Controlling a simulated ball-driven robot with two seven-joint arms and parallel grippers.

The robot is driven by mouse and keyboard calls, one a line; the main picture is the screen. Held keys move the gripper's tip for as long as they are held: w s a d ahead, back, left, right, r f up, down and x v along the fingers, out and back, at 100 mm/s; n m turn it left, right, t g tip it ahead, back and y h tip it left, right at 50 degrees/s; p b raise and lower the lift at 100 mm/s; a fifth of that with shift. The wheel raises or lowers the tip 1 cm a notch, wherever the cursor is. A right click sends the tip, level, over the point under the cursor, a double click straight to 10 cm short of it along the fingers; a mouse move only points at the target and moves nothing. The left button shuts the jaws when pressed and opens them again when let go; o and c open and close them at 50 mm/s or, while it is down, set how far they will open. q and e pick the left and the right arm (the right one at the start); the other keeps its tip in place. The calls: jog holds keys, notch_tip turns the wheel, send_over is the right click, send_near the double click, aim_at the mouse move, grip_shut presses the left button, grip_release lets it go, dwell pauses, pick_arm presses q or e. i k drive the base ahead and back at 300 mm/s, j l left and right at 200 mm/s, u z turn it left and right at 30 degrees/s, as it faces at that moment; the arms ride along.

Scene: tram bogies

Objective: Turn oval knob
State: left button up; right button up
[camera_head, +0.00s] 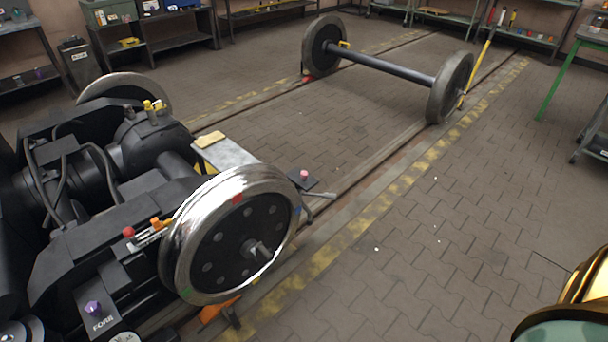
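A small purple knob (93,308) sits on a dark plate with white lettering at the lower left, on the front of the black bogie (75,255). Its exact outline is too small to tell, so I cannot be sure it is the oval knob. A red round knob (129,232) stands on the bogie frame next to orange and yellow parts. A pinkish-red knob (304,174) sits on a small dark box beyond the shiny wheel (236,236). Neither of my grippers shows in the head view, and nothing is touching these knobs.
A loose wheelset (385,68) stands on the rails at the back. Shelves (180,38) and benches line the far wall. A lever (320,194) sticks out near the dark box. The paved floor (430,240) at the right is mostly clear.

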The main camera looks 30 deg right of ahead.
aim_at(304, 175)
jog(key=z, duration=1.1)
